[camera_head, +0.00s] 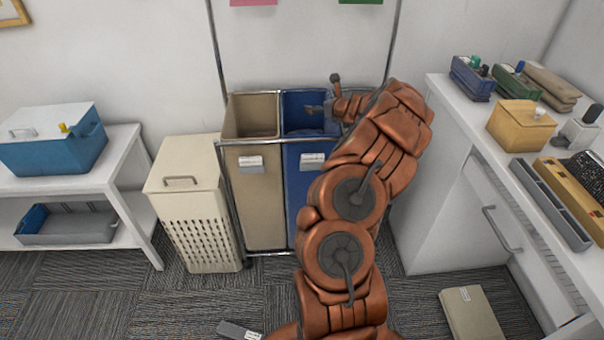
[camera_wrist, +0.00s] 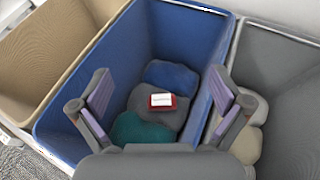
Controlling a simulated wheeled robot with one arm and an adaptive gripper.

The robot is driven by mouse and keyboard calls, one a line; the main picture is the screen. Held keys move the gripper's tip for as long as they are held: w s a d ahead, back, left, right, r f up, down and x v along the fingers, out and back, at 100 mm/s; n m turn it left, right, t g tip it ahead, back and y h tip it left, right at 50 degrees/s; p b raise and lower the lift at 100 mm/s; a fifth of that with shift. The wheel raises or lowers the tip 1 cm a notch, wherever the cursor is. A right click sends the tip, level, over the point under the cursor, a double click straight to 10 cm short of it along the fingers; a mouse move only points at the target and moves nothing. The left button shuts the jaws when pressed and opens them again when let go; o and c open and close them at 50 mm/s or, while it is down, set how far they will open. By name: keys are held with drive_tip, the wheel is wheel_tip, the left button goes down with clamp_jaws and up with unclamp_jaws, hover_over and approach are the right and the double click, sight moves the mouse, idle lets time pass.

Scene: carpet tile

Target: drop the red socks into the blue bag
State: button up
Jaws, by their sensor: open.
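The blue bag (camera_head: 301,190) hangs in a metal frame, to the right of a beige bag; my arm covers part of it in the head view. My gripper (camera_head: 324,95) is above the blue bag's opening. In the wrist view my gripper (camera_wrist: 160,92) is open, its fingers apart with nothing between the pads. The blue bag (camera_wrist: 76,128) lies below it. A small red bundle with a white band, which looks like the red socks (camera_wrist: 162,102), shows inside the bag on a grey cloth, apart from the fingers. The head view does not show it.
Blue (camera_wrist: 172,76) and teal (camera_wrist: 140,132) cloths lie in the blue bag. A grey bag (camera_wrist: 285,100) adjoins it on the right. A cream hamper (camera_head: 190,200) stands left of the frame; a white counter (camera_head: 455,110) with several boxes stands right.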

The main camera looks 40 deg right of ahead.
drive_tip(key=v, duration=0.7)
drive_tip(key=shift+w+a, duration=0.1)
drive_tip(key=shift+a, duration=0.1)
idle(0.4)
